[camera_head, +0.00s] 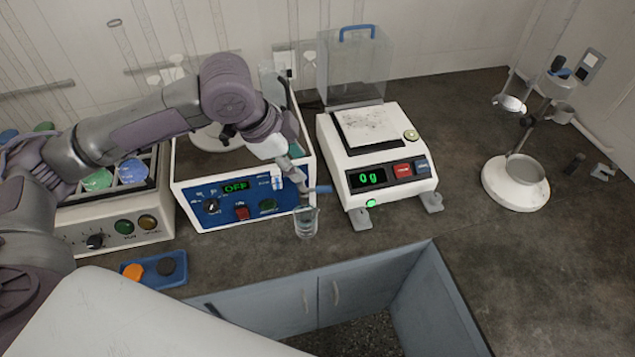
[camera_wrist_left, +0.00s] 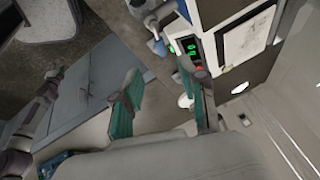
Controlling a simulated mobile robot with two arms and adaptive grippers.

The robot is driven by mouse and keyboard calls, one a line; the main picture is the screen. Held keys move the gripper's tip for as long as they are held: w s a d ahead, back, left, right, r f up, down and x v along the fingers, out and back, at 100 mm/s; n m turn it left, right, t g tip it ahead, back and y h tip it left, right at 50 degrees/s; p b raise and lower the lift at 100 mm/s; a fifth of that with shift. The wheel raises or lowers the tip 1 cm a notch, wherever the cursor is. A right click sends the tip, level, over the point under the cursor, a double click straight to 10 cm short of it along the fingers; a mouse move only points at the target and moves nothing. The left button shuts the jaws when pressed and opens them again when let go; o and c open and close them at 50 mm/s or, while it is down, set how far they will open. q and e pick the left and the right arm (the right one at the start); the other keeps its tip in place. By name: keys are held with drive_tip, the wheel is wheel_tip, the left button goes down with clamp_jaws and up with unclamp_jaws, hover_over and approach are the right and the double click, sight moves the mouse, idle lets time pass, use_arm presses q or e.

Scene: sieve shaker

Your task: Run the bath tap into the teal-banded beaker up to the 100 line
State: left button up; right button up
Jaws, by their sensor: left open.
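A clear glass beaker (camera_head: 306,222) stands upright on the bench at the front right corner of the water bath (camera_head: 195,212). A teal band and the fill level cannot be made out clearly. The blue tap handle (camera_head: 321,189) sits just above the beaker; the spout is largely hidden. The bath's panel reads OFF. My left gripper (camera_head: 295,178) is just above and left of the handle, partly hiding the bath. In the left wrist view my left gripper (camera_wrist_left: 165,105) has its teal-padded fingers apart. My right arm seems to show at that view's left; its gripper (camera_wrist_left: 50,75) is unclear.
A balance (camera_head: 385,155) reading 0 g stands right of the bath, close to the beaker. A blue tray (camera_head: 170,280) with an orange and a dark disc lies front left. A white-based stand (camera_head: 515,182) is far right. The bench between balance and stand is clear.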

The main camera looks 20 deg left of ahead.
sight(321, 188)
use_arm(q)
drive_tip(key=p+x, duration=0.1)
drive_tip(key=x, duration=1)
drive_tip(key=shift+f, duration=0.2)
clamp_jaws()
drive_tip(key=shift+d+r, duration=0.1)
